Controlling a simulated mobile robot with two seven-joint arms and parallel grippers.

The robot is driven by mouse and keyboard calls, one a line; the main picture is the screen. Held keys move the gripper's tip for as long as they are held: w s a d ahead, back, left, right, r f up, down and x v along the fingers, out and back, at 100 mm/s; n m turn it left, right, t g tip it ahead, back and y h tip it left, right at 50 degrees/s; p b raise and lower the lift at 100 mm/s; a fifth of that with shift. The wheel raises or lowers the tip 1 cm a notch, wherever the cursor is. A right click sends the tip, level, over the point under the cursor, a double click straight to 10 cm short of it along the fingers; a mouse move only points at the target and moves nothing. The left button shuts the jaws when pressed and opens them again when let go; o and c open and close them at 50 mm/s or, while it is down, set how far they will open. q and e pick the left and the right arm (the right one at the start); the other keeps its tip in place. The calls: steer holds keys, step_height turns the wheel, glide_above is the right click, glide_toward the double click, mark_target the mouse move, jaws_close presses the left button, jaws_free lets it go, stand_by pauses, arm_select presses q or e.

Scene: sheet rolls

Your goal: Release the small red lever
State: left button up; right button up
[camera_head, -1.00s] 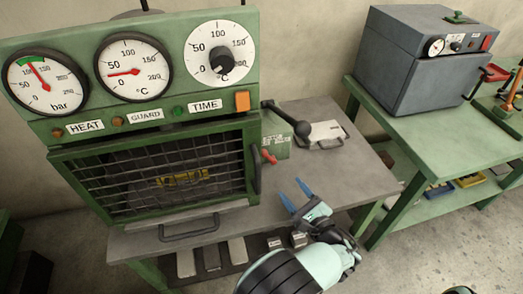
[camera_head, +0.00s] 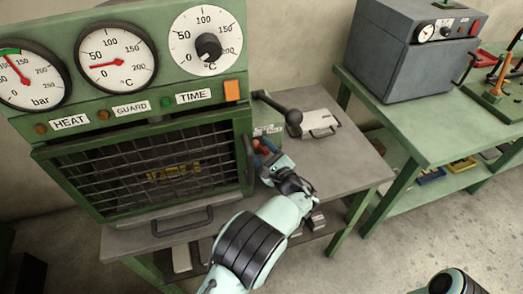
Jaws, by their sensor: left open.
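The small red lever (camera_head: 262,147) sits on the green box at the right side of the green press. My left gripper (camera_head: 264,150) has its blue fingers at the lever, and they partly cover it. The fingers are open; I cannot tell whether they touch the lever. My right gripper is not in view; a part of my own body shows at the bottom right edge.
The green press (camera_head: 140,120) has gauges, a dial and a mesh guard (camera_head: 150,170). A green table (camera_head: 440,120) with a grey oven (camera_head: 405,55) stands at right.

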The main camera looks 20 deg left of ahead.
arm_select(q)
steer(key=shift+w+a, duration=0.1)
jaws_close()
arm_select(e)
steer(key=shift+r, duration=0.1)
